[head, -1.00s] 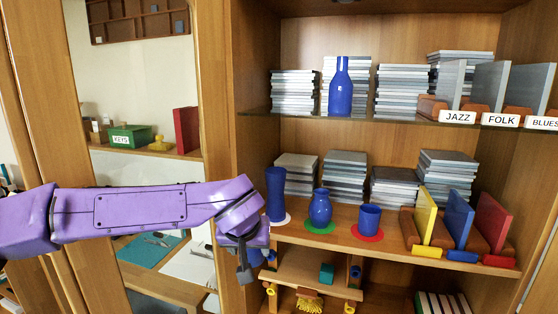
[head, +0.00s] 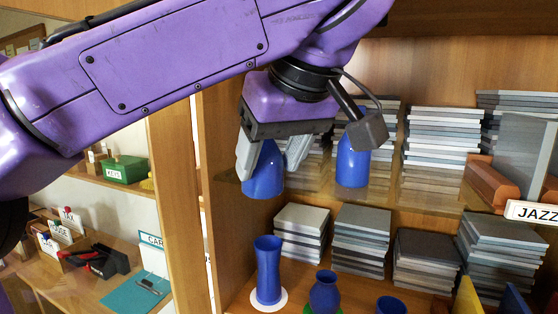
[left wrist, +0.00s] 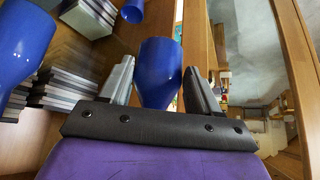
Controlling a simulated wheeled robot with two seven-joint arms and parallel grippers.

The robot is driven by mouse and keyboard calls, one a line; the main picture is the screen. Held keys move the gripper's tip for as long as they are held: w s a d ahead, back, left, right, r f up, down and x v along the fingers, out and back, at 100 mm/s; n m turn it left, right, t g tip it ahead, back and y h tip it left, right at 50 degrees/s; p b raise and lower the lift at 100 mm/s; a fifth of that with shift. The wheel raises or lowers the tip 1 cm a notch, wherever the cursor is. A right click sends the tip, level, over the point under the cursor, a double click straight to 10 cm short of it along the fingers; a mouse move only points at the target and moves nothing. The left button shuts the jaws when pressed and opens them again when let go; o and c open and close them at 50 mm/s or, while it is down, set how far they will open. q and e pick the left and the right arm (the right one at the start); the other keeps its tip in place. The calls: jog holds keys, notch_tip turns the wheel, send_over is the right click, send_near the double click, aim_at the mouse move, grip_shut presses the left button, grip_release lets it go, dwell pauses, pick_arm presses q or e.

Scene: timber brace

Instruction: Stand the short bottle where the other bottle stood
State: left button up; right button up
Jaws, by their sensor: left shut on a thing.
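My left gripper (head: 272,155), pointing down, is shut on the neck of a blue bottle (head: 264,178). The bottle hangs roughly upright below the fingers, and its wide body shows in the left wrist view (left wrist: 160,75). It is at the left end of the glass upper shelf (head: 310,190); I cannot tell whether its base touches the glass. A second blue bottle (head: 352,165) stands on that shelf to the right, its upper part hidden by my gripper. It also shows at the left of the wrist view (left wrist: 18,55). My right gripper is not in view.
Stacks of grey cases (head: 438,150) stand behind the bottles. Below are a tall blue vase (head: 268,270) on a white disc, a round blue vase (head: 324,293) and a blue cup (head: 390,306). The cabinet's side post (head: 212,170) is close left of the held bottle.

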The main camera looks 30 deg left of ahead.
pick_arm(q)
jog(key=w+a+p, duration=0.1)
jog(key=w, duration=0.2)
jog(key=w+a+p, duration=0.1)
jog(key=w+a, duration=0.1)
jog(key=w, duration=0.2)
jog(key=w+a+p, duration=0.1)
jog(key=w+a, duration=0.1)
jog(key=w, duration=0.1)
jog(key=shift+w, duration=0.4)
jog(key=w+p, duration=0.1)
jog(key=w+a, duration=0.1)
jog(key=w, duration=0.1)
jog(key=shift+a+r+p, duration=0.1)
jog(key=shift+r+p, duration=0.05)
jog(key=shift+p, duration=0.25)
jog(key=shift+w+f, duration=0.2)
jog(key=shift+f, duration=0.5)
jog(key=shift+w+a+f, duration=0.1)
jog(key=shift+w+f, duration=0.05)
jog(key=shift+f, duration=0.2)
jog(key=shift+s, duration=0.25)
jog(key=shift+f, duration=0.1)
jog(key=o, duration=1.3)
jog(key=shift+w+f, duration=0.1)
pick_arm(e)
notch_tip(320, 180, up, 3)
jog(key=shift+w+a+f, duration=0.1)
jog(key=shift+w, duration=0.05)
